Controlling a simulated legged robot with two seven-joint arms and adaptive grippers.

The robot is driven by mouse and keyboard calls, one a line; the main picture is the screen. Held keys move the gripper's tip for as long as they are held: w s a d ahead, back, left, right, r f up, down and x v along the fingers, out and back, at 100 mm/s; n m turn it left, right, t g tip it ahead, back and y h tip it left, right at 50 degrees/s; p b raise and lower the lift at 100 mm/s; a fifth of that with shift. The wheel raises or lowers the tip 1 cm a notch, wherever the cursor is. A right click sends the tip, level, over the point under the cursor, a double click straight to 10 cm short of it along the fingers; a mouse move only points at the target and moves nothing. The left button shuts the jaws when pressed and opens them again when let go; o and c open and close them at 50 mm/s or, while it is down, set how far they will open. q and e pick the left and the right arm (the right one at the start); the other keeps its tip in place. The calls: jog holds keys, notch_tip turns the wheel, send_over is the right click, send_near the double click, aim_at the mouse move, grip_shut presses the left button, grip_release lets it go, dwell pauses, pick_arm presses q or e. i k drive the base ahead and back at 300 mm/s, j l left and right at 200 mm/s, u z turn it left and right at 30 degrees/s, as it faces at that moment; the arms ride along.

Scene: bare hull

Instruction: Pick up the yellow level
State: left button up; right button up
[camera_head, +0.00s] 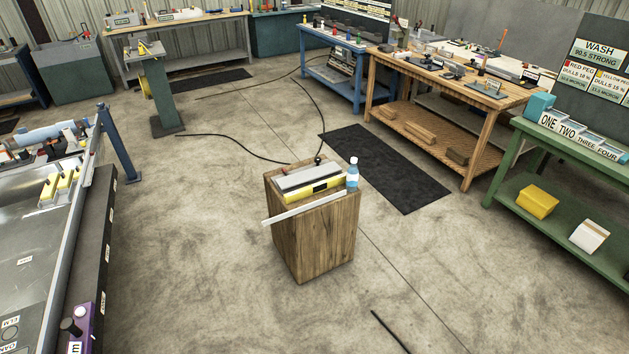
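The yellow level (312,190) is a long yellow bar with a dark section in its middle. It lies on top of a wooden block stand (313,240) in the middle of the room. A grey flat-topped object (307,175) lies right behind it, and a pale metal strip (300,210) lies in front, sticking out past the stand's left edge. A blue bottle with a white cap (352,173) stands at the right end of the level. Neither of my grippers is in view.
Open concrete floor (200,250) surrounds the stand. A black mat (384,168) lies behind it to the right, with black cables (235,142) on the floor behind. A grey-topped bench (60,215) is at left; a green table (560,170) and wooden workbench (455,85) are at right.

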aim_at(318, 187)
jog(key=z, duration=0.35)
jog(key=i+j+z, duration=0.2)
jog(key=z, duration=0.2)
jog(key=i+j+z, duration=0.15)
jog(key=j+z, duration=0.25)
jog(key=i+j+z, duration=0.1)
jog(key=j+z, duration=0.3)
